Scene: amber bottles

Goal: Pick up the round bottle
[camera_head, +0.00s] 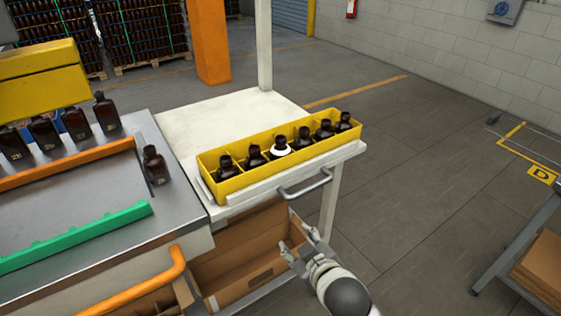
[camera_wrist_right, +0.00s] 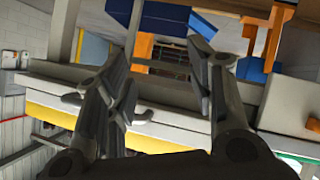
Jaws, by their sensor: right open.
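Several dark amber bottles with black caps stand upright in a row in a yellow divided tray (camera_head: 232,187) in the head view. The third from the left, a bottle (camera_head: 281,142), has a white band around it. Another amber bottle (camera_head: 155,166) stands alone on the grey metal surface to the left. I cannot tell for sure which bottle is the round one. My right gripper (camera_head: 299,244) is open and empty, below and in front of the tray's right half. In the right wrist view the open fingers (camera_wrist_right: 160,78) have no bottle between them. My left gripper is out of view.
The tray sits on a white table (camera_head: 200,118) with a grey handle (camera_head: 306,186) on its front. A cardboard box (camera_head: 235,262) is below it. Orange (camera_head: 70,165) and green (camera_head: 80,238) rails and more bottles (camera_head: 78,122) are at left. The floor at right is largely clear.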

